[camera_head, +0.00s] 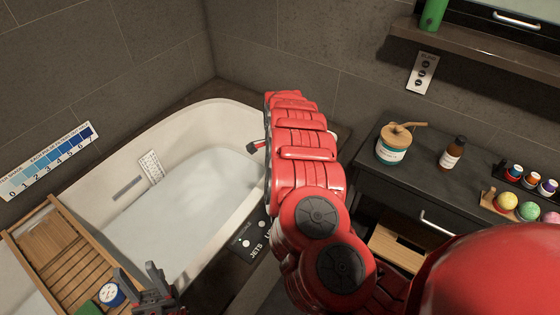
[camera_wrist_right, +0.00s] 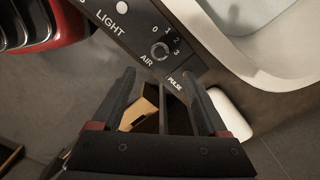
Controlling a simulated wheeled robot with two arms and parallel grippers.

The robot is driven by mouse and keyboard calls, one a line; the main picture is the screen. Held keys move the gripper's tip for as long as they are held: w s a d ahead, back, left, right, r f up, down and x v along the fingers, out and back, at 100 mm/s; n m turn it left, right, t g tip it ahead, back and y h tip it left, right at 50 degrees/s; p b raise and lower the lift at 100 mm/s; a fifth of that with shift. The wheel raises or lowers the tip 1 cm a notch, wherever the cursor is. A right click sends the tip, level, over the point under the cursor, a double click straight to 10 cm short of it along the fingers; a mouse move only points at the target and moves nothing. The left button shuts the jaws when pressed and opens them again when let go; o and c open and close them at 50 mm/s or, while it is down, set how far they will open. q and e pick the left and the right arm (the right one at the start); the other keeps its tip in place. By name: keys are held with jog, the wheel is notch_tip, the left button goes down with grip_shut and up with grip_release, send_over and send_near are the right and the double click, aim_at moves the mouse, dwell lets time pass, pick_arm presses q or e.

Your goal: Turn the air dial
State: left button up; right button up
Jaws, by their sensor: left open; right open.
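The air dial (camera_wrist_right: 160,51) is a small round dark knob on the black tub control panel (camera_wrist_right: 140,32) in the right wrist view. The label AIR and the marks 0 to 3 stand around it. I cannot tell which mark it points at. My right gripper (camera_wrist_right: 160,73) is open, its fingertips spread on either side below the dial, with nothing between them at the tips. In the head view the panel (camera_head: 245,243) shows JETS, and my red arm hides the rest and the dial. My left gripper (camera_head: 148,282) is open near the bath tray.
The filled white bathtub (camera_head: 235,110) lies beside the panel. A wooden bath tray (camera_head: 55,250) carries a small round blue-and-white item (camera_head: 111,294). The dark vanity (camera_head: 400,185) at right holds a jar (camera_head: 392,150), a brown bottle (camera_head: 452,153) and coloured balls (camera_head: 528,210).

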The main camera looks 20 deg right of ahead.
notch_tip(320, 180, up, 6)
jog(key=shift+f, duration=0.15)
dwell(0.5)
